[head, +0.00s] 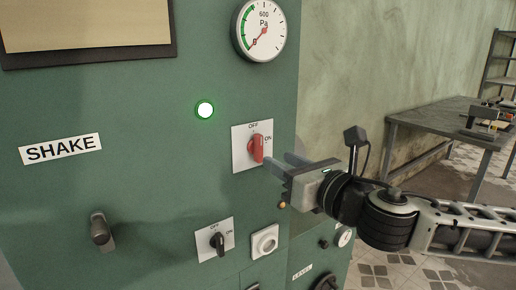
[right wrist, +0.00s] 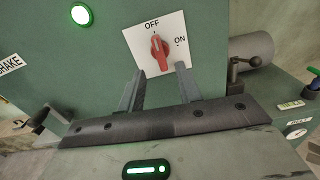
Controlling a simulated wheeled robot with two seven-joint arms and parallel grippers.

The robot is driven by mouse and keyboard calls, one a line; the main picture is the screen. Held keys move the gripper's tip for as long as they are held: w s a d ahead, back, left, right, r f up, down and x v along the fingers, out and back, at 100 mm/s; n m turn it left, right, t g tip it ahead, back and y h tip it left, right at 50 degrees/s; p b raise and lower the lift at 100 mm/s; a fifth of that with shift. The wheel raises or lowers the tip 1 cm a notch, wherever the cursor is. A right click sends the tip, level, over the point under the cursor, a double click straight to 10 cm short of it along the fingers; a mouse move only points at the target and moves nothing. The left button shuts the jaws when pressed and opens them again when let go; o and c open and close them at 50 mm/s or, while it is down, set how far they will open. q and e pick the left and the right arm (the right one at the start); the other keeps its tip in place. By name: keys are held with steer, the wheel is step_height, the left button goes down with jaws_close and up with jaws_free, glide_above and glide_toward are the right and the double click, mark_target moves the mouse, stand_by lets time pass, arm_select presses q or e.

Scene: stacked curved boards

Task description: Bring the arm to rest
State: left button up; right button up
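A red rotary switch (head: 256,148) sits on a white plate marked OFF and ON on the green panel. It also shows in the right wrist view (right wrist: 159,48), where its handle stands nearly upright, close to the OFF mark. My right gripper (head: 280,160) is just right of the switch in the head view. In the right wrist view my right gripper (right wrist: 161,82) has its two fingers apart, with nothing between them. The switch shows beyond the fingertips, and I see no clear contact. My left gripper is in neither view.
A lit green-white lamp (head: 205,110) and a pressure gauge (head: 259,29) are above.

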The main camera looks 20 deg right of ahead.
steer(key=s+a+f+m+g+y, duration=0.1)
steer(key=s+a+f+m+g, duration=0.1)
steer(key=a+f+m, duration=0.5)
steer(key=s+a+f+m+g+y, duration=0.1)
steer(key=s+a+f+m, duration=0.15)
steer(key=f+m, duration=0.8)
steer(key=s+d+f+m+g+h, duration=0.1)
steer(key=s+d+f+m+h, duration=0.1)
steer(key=s+f+m, duration=0.3)
steer(key=s+d+f+m+g+h, duration=0.1)
steer(key=s+d+f+m, duration=0.2)
steer(key=s+f+m, duration=0.3)
steer(key=s+d+f+m+g+h, duration=0.2)
steer(key=s+f+m, duration=0.3)
steer(key=f, duration=0.9)
steer(key=d+m, duration=0.1)
steer(key=m, duration=0.2)
steer(key=shift+s+h, duration=0.3)
steer(key=shift+a, duration=0.1)
